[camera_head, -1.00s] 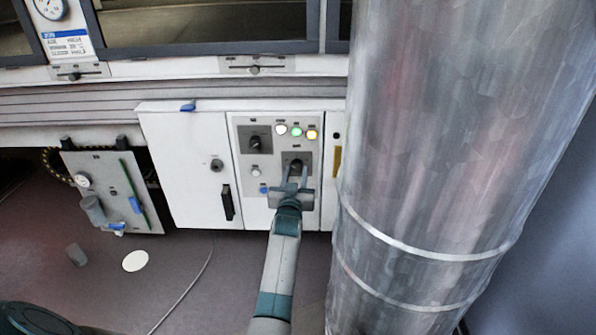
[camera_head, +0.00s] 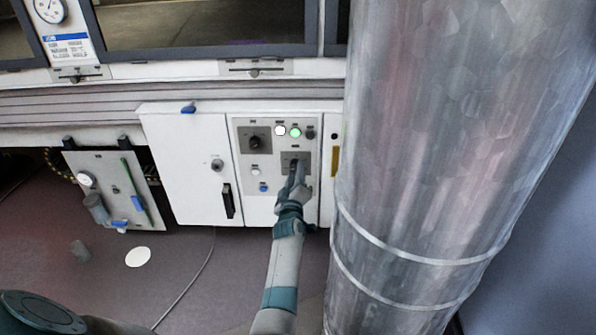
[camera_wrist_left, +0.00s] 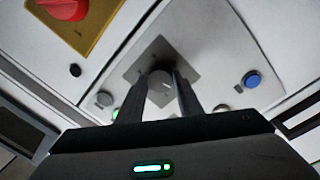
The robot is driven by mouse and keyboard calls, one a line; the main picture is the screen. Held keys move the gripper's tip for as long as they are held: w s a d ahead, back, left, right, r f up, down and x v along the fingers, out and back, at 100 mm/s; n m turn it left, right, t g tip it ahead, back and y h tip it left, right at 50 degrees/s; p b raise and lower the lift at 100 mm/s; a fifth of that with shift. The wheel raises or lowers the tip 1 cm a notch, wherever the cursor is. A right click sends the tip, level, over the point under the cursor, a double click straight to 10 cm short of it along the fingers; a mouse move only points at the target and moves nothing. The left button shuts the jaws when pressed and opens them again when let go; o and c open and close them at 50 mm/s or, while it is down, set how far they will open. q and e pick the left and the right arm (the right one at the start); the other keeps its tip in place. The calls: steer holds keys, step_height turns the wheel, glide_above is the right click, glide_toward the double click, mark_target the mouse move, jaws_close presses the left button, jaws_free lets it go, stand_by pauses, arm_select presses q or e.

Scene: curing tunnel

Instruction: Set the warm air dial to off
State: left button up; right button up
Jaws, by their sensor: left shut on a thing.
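A dial with a round knob sits on a square grey plate (camera_head: 287,158) at the right of the white control panel. Its label is too small to read, so I cannot confirm by name that it is the warm air dial. My left gripper (camera_head: 295,170) is shut on this knob, and the fingers and wrist mostly hide it in the head view. In the left wrist view the knob (camera_wrist_left: 160,82) shows between the two fingertips, over its grey plate (camera_wrist_left: 192,65). Above it, a white lamp (camera_head: 280,130) and a green lamp (camera_head: 295,132) are lit; the lamp at right (camera_head: 310,134) is dark. My right gripper is not in view.
A red knob on a yellow plate (camera_wrist_left: 65,8) shows in the left wrist view. A large metal duct (camera_head: 430,150) stands close at right. A cabinet handle (camera_head: 227,200) is at left.

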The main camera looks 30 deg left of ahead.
arm_select(q)
steer(key=n, duration=0.1)
steer(key=r+n, duration=0.1)
steer(key=shift+w+a+n, duration=0.1)
steer(key=shift+w+n, duration=0.05)
steer(key=shift+n, duration=0.15)
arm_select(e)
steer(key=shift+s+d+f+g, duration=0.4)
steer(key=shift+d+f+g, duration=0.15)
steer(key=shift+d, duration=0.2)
arm_select(q)
steer(key=o, duration=1)
steer(key=shift+o, duration=0.2)
steer(key=shift+f, duration=0.15)
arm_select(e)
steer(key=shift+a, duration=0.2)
arm_select(q)
steer(key=shift+f, duration=0.1)
steer(key=shift+d+f, duration=0.1)
steer(key=shift+d, duration=0.1)
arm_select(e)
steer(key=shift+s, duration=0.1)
